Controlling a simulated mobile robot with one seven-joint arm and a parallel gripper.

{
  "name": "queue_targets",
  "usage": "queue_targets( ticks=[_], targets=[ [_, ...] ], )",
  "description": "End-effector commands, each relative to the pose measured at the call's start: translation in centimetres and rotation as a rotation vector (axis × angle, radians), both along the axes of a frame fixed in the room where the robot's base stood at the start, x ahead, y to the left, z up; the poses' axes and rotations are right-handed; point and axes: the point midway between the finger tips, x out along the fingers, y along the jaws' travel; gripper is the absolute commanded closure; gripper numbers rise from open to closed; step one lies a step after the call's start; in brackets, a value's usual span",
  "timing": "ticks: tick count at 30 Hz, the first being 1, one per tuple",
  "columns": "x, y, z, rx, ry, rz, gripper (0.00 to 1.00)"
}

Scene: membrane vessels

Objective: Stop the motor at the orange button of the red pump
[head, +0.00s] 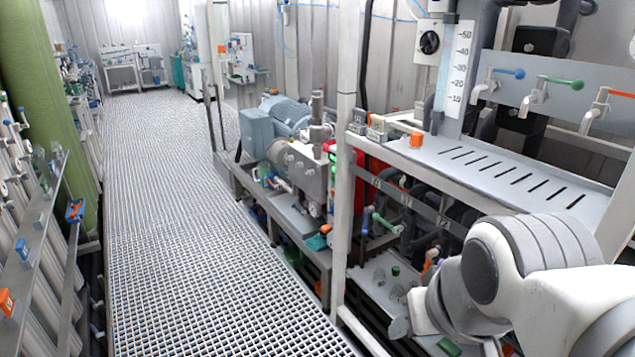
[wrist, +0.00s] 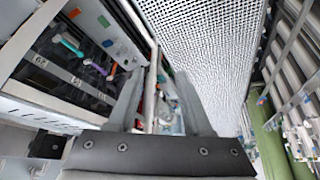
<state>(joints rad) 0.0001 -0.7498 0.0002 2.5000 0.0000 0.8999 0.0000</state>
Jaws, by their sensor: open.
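A red casing (head: 372,172), likely part of the red pump, shows behind a white post right of the blue-grey motor (head: 285,112). Most of it is hidden by the post and shelf. I cannot make out for sure which orange spot is its button; a small orange spot (head: 326,228) shows low beside the post. My gripper (wrist: 161,78) is open and empty in the wrist view, its two grey fingers apart and pointing towards the post and machinery beside the walkway. In the head view my white arm fills the lower right, and I cannot make out the fingers there.
Taps with coloured handles (head: 545,90) are above the shelf. The grating walkway (head: 190,220) is clear; a rail (head: 45,210) borders its left.

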Motion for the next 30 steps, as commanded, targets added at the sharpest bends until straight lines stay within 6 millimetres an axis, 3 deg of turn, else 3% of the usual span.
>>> queue_targets(
  ticks=[13, 14, 22, 30],
  targets=[
    [0.00, -0.01, 0.01, 0.000, 0.000, 0.000, 0.50],
    [0.00, -0.01, 0.01, 0.000, 0.000, 0.000, 0.52],
    [0.00, 0.00, 0.01, 0.000, 0.000, 0.000, 1.00],
    [0.00, 0.00, 0.00, 0.000, 0.000, 0.000, 1.00]
  ],
)
